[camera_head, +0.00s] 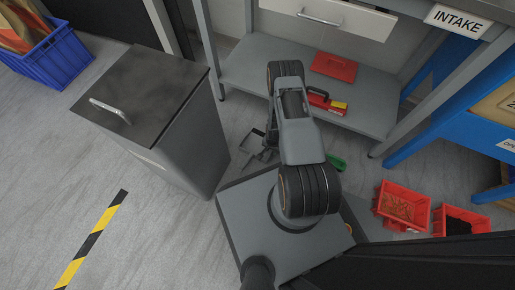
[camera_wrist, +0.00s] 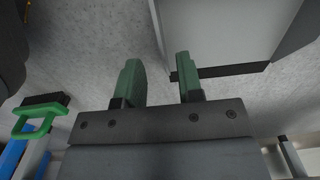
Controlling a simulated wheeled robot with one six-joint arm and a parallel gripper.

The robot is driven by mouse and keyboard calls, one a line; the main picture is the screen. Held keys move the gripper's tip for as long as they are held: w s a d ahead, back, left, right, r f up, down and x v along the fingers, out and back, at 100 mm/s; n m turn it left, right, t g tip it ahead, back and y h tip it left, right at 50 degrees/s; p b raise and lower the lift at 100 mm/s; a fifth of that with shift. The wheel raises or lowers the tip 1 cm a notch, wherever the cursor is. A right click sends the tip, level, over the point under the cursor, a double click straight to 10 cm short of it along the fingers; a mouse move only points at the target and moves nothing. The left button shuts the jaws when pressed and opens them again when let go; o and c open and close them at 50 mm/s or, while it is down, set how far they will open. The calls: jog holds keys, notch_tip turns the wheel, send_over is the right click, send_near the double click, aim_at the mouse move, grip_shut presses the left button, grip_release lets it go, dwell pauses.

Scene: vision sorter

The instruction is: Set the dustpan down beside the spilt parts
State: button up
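My gripper (camera_wrist: 158,66) shows in the wrist view with its two green fingers apart and bare floor visible between them. A green looped handle with a dark edge (camera_wrist: 38,120) lies at the left of the wrist view, apart from the fingers. A green piece (camera_head: 336,161) also shows in the head view, partly hidden by my arm. I cannot tell whether it is the dustpan or a brush. I cannot make out spilt parts.
A grey bin (camera_head: 178,140) with a dark lid stands close on the left. A workbench has a low shelf (camera_head: 245,72) holding a red flat item (camera_head: 334,66) and a red toolbox (camera_head: 325,102). Two red trays (camera_head: 404,190) (camera_head: 460,212) sit at the right.

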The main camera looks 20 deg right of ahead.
notch_tip(320, 180, down, 5)
jog(key=b, duration=0.2)
jog(key=shift+w+r+b, duration=0.1)
jog(key=shift+r+b, duration=0.1)
jog(key=shift+b, duration=0.1)
grip_shut()
